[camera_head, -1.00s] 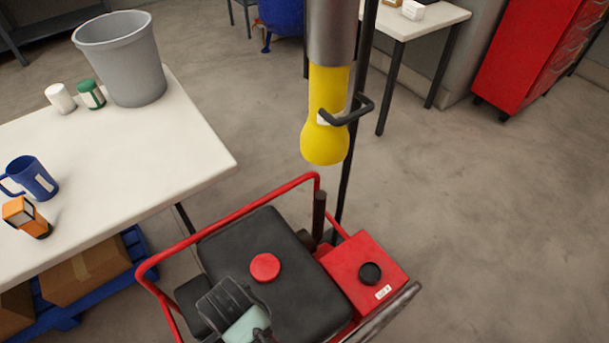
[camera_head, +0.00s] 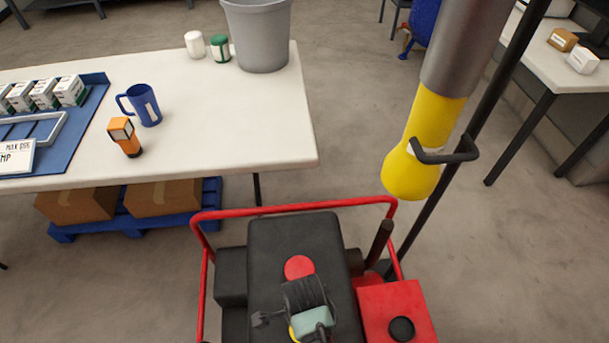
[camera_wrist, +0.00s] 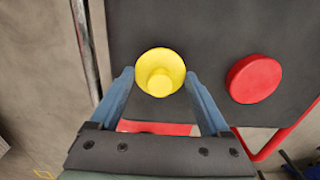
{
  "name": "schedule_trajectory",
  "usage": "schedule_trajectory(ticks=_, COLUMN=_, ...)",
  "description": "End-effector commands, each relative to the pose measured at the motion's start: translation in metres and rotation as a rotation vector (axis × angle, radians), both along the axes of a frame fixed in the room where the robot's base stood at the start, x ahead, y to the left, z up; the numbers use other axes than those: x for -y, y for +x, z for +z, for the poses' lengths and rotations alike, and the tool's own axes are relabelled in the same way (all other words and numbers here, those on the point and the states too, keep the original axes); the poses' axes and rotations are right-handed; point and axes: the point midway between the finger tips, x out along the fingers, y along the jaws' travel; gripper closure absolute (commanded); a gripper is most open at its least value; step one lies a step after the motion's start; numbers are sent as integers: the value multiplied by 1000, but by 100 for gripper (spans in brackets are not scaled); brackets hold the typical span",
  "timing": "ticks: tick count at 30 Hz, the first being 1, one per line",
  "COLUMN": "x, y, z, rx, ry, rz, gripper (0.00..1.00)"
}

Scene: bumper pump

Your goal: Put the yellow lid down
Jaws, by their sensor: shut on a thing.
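The yellow lid (camera_wrist: 160,60) is round with a raised middle knob. In the wrist view it sits between the two blue fingertips of my gripper (camera_wrist: 158,80), which is shut on it. In the head view a sliver of the lid (camera_head: 293,333) shows beside my gripper (camera_head: 308,318), whose fingertips are mostly hidden. The lid is over the dark top (camera_wrist: 210,25) of the red-framed machine; I cannot tell whether it touches that top. A red round cap (camera_head: 299,267) is on the same top, to the right of the lid in the wrist view (camera_wrist: 254,79).
A red rail (camera_head: 290,206) surrounds the dark top. A red box with a black cap (camera_head: 401,329) stands at the right. A yellow nozzle (camera_head: 412,170) hangs by a dark pole. The white table (camera_head: 220,130) at the left holds a bin, mug and orange device.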

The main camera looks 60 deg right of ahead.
Motion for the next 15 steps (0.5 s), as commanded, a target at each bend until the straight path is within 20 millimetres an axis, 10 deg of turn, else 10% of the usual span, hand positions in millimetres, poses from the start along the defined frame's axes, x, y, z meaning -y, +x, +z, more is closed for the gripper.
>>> schedule_trajectory(ticks=15, x=0, y=0, z=-20, rx=1, ry=-1, rz=1, gripper=72)
